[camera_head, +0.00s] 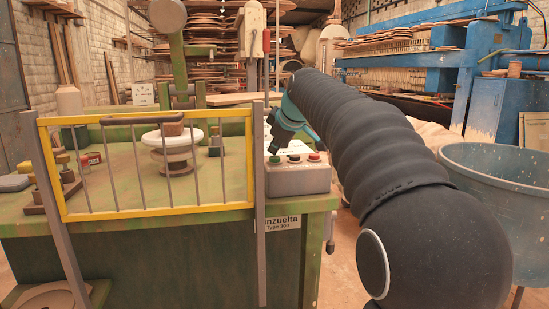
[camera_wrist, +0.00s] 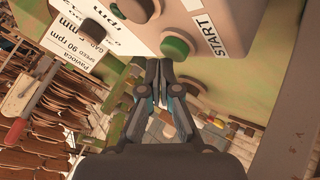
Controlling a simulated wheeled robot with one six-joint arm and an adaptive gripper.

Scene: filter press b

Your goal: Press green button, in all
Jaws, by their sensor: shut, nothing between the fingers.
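The green button (camera_head: 274,159) sits at the left end of a grey control box (camera_head: 298,179) on the green machine table, with a black button (camera_head: 293,158) and a red button (camera_head: 314,157) beside it. In the wrist view the green button (camera_wrist: 175,47) is next to a START label (camera_wrist: 208,36). My gripper (camera_head: 276,149) is shut and empty, close above the green button in the head view. In the wrist view my gripper's fingertips (camera_wrist: 158,64) appear just below the button. I cannot tell whether they touch it.
A yellow-framed guard (camera_head: 150,117) stands upright left of the box, with a white round plate (camera_head: 173,141) behind it. A blue tub (camera_head: 500,160) stands at the right. In the wrist view a black knob (camera_wrist: 134,9) sits farther along the box.

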